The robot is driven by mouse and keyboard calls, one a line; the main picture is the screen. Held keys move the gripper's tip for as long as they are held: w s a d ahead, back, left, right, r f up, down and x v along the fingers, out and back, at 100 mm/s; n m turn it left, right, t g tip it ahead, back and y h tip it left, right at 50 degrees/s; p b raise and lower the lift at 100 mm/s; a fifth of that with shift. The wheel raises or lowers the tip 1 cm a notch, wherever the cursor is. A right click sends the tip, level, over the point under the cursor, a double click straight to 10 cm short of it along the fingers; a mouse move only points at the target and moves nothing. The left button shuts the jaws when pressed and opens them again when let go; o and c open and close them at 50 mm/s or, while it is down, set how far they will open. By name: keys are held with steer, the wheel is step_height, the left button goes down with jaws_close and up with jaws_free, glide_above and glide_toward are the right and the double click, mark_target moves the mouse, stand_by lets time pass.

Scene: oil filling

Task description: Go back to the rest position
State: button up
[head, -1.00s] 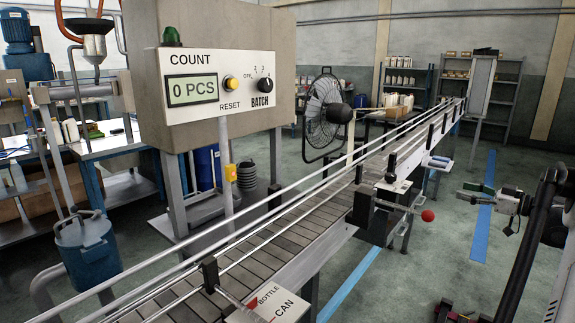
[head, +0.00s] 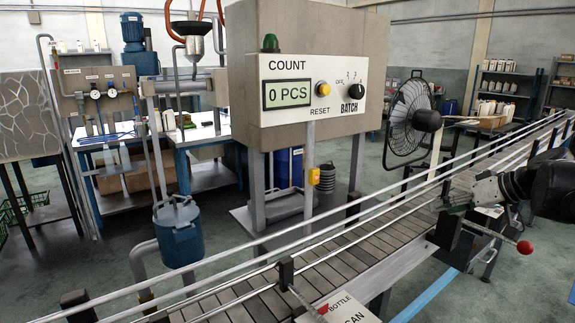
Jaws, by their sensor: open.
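My gripper (head: 452,196) is at the right of the head view, at the end of my dark arm and a light grey wrist part. It points left, in front of the near side of the conveyor (head: 335,262), close to the lever with the red ball (head: 525,247). It is open and I see nothing held in it. Its fingertips are small and partly lost against the rail and machine parts, so I cannot tell whether they touch anything.
The control box (head: 302,75) reads 0 PCS, with a yellow reset button (head: 323,88) and batch knob (head: 356,91). A fan (head: 408,118) stands behind the conveyor. A blue canister (head: 178,235) is at the left. Floor at the lower right (head: 500,295) is free.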

steer(key=s+a+f+m+h, duration=0.1)
steer(key=s+a+f+h, duration=0.1)
steer(key=s+a, duration=0.9)
steer(key=s+a+f+m+g+h+p, duration=0.1)
steer(key=s+a+f+h, duration=0.2)
steer(key=s+a, duration=0.8)
step_height(320, 180, down, 2)
steer(key=s, duration=0.2)
steer(key=shift+s+a+p, duration=0.25)
steer(key=shift+s+p, duration=0.05)
steer(key=shift+s, duration=0.05)
stand_by(2.4)
